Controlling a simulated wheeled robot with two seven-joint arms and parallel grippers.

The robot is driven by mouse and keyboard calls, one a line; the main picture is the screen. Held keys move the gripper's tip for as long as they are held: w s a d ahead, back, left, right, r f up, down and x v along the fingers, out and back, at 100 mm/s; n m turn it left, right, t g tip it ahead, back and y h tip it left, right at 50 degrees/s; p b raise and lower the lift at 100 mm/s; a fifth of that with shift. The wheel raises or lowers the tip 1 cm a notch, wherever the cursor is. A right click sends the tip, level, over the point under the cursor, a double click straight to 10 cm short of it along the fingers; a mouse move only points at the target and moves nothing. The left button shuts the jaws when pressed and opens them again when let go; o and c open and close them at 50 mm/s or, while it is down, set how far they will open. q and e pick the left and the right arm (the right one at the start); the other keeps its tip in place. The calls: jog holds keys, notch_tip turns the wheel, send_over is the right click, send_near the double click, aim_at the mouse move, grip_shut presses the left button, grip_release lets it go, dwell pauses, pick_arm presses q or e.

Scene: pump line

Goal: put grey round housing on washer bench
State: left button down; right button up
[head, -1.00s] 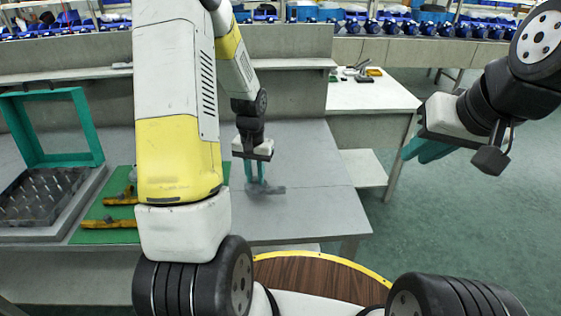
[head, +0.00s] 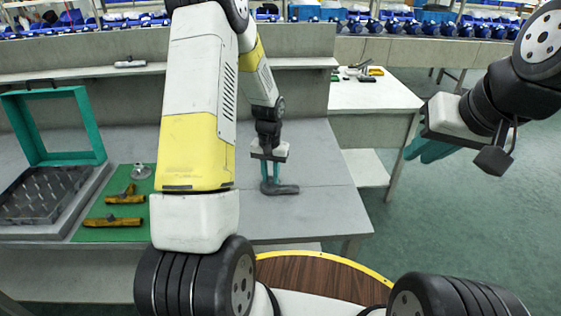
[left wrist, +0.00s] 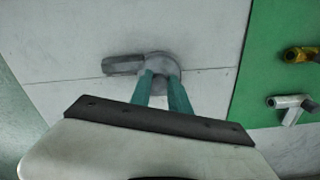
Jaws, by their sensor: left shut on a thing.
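The grey round housing (head: 283,189) has a round body and a short pipe-like arm. My left gripper (head: 270,180) is shut on it, with teal fingers pointing down at the grey bench top (head: 315,215). The housing is at or just above that surface; I cannot tell if it touches. In the left wrist view the housing (left wrist: 124,66) shows between and beyond the fingertips (left wrist: 163,80), its arm pointing left. My right gripper (head: 430,150) hangs to the right above the floor, apart from the bench; its finger gap is unclear.
A green mat (head: 95,234) holds yellow parts (head: 118,222) and a silver part (head: 141,171). A teal frame (head: 95,125) stands by a dark pegged tray (head: 35,205) at left. A white side table (head: 365,95) stands behind. Bench top around the housing is clear.

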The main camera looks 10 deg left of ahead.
pick_arm(q)
jog(key=c, duration=1.2)
grip_release()
jog(key=shift+f, duration=0.1)
jog(key=shift+c, duration=0.2)
notch_tip(320, 180, up, 12)
notch_tip(320, 180, up, 8)
jog(key=t, duration=0.2)
send_over(271, 178)
jog(key=s, duration=0.4)
jog(key=s+d+r+t+h, duration=0.1)
jog(key=s+d+r+t, duration=0.1)
jog(key=s+r, duration=0.3)
jog(key=s+d+r+t+h, duration=0.1)
jog(key=s+r, duration=0.5)
jog(key=s, duration=0.8)
jog(key=shift+s+d+r+t, duration=0.2)
jog(key=shift+d+t, duration=0.4)
jog(key=shift+d, duration=0.2)
